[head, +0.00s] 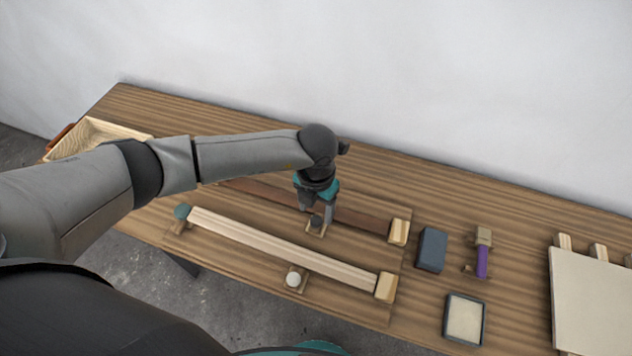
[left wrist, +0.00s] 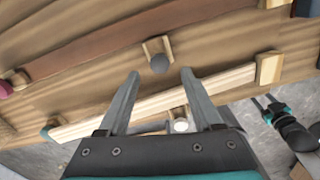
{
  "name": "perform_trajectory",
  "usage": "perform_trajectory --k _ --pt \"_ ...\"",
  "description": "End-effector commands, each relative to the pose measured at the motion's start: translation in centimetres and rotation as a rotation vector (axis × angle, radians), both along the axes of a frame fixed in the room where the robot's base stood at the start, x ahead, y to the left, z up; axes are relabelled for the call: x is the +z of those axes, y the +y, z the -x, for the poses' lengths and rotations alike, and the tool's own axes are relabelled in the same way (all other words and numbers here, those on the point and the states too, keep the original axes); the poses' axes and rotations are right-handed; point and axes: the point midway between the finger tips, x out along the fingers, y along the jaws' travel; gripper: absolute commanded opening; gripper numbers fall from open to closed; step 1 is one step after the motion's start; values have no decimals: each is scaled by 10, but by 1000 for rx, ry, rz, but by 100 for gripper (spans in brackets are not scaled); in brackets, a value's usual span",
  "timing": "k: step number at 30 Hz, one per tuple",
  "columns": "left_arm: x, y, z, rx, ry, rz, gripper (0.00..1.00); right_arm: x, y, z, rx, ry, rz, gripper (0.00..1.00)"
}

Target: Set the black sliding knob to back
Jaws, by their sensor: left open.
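The black sliding knob (head: 316,221) sits on a small wooden slider beside the dark brown rail (head: 362,221), partway along it. It also shows in the left wrist view (left wrist: 158,64). My left gripper (head: 317,213) is open and points down over this knob. In the left wrist view its fingertips (left wrist: 160,73) stand either side of the knob, with gaps; I cannot tell their height above it. A white knob (head: 293,280) sits on a slider by the pale rail (head: 280,248). My right gripper (left wrist: 267,106) seems to show small at the right of the left wrist view.
Pale end blocks (head: 399,232) close the rails at the right. A teal knob (head: 183,211) is at the pale rail's left end. To the right are a blue-grey block (head: 432,249), a purple-handled tool (head: 482,262) and a framed tray (head: 465,316). A wall stands behind the table.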

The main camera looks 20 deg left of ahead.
Motion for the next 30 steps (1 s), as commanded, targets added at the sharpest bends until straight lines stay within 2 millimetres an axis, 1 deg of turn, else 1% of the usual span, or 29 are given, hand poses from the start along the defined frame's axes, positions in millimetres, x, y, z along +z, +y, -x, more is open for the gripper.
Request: perform_trajectory --k 1,9,12,15,18,21,30 --pt "11 0 -1 0 -4 2 66 1 0 0 0 0 0 50" --pt "68 0 -1 -2 -4 1 66 -1 0 0 0 0 0 50" --pt "87 0 -1 -1 -3 1 66 -2 0 0 0 0 0 50" --pt "101 0 -1 0 -3 1 66 -3 0 0 0 0 1 50" --pt "110 0 0 0 -1 -1 66 -4 -1 0 0 1 1 50" --pt "115 0 0 0 -1 0 66 -4 -1 1 0 1 1 50" --pt "115 0 0 0 0 0 66 -4 -1 1 0 1 1 50"
